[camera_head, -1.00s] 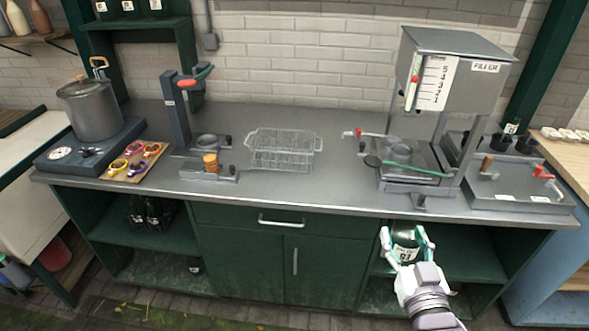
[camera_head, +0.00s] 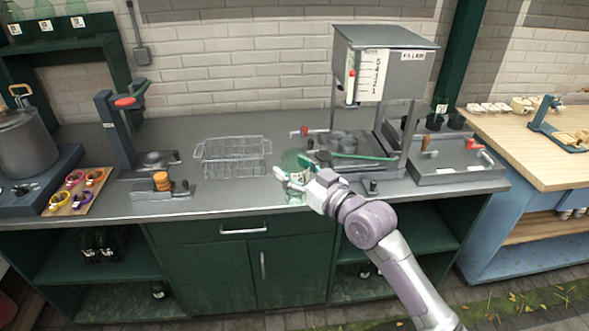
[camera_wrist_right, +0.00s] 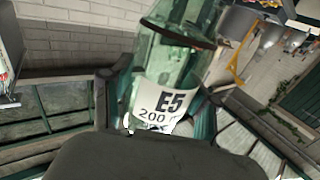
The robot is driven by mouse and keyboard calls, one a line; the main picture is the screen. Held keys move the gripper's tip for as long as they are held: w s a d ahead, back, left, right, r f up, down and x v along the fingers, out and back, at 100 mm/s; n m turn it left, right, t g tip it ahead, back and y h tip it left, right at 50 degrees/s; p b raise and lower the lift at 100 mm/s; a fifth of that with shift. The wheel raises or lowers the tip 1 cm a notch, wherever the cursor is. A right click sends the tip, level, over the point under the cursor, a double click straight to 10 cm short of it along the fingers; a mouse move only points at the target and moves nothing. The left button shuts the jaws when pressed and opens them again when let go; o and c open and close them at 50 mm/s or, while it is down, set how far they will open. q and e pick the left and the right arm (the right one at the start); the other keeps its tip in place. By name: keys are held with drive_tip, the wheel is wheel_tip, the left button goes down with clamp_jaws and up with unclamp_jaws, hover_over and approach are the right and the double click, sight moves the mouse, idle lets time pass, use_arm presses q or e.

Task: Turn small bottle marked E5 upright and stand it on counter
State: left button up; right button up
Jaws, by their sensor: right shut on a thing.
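The small bottle marked E5 is clear pale green glass. In the head view the bottle (camera_head: 291,160) is at the counter's front edge, between the wire basket and the filler. In the right wrist view the bottle (camera_wrist_right: 166,100) shows a white label reading E5 and 200, with a dark band near its upper end. My right gripper (camera_head: 297,184) is shut around the bottle. I cannot tell which end is up or whether it touches the counter (camera_head: 225,198). The fingers hide part of it. My left gripper is not in view.
The wire basket (camera_head: 233,158) stands left of the bottle. The filler (camera_head: 382,62) and its tray with a green-handled tool are close on the right. A capping stand (camera_head: 118,130) is further left. Bare counter lies in front of the basket.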

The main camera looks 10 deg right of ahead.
drive_tip(key=shift+c, duration=1)
drive_tip(key=shift+d+r+p, duration=0.1)
drive_tip(key=shift+p, duration=0.2)
drive_tip(key=m+p, duration=0.1)
drive_tip(key=m, duration=0.1)
drive_tip(key=m+p, duration=0.1)
drive_tip(key=shift+r+m+p, duration=0.2)
drive_tip(key=shift+m+p, duration=0.2)
drive_tip(key=shift+f+m+p, duration=0.15)
drive_tip(key=shift+m+p, duration=0.3)
drive_tip(key=shift+m, duration=0.65)
drive_tip(key=m+p, duration=0.3)
drive_tip(key=m, duration=0.2)
drive_tip(key=shift+m, duration=0.5)
drive_tip(key=m+p, duration=0.2)
drive_tip(key=m, duration=0.1)
drive_tip(key=m+p, duration=0.1)
drive_tip(key=m, duration=0.2)
drive_tip(key=m+p, duration=0.2)
drive_tip(key=m, duration=0.1)
drive_tip(key=shift+m, duration=0.3)
drive_tip(key=m+p, duration=0.1)
drive_tip(key=m, duration=0.1)
drive_tip(key=shift+m, duration=0.3)
drive_tip(key=shift+m+p, duration=0.45)
drive_tip(key=shift+m, duration=0.05)
drive_tip(key=shift+f+m, duration=0.15)
drive_tip(key=shift+m, duration=0.55)
drive_tip(key=m, duration=0.9)
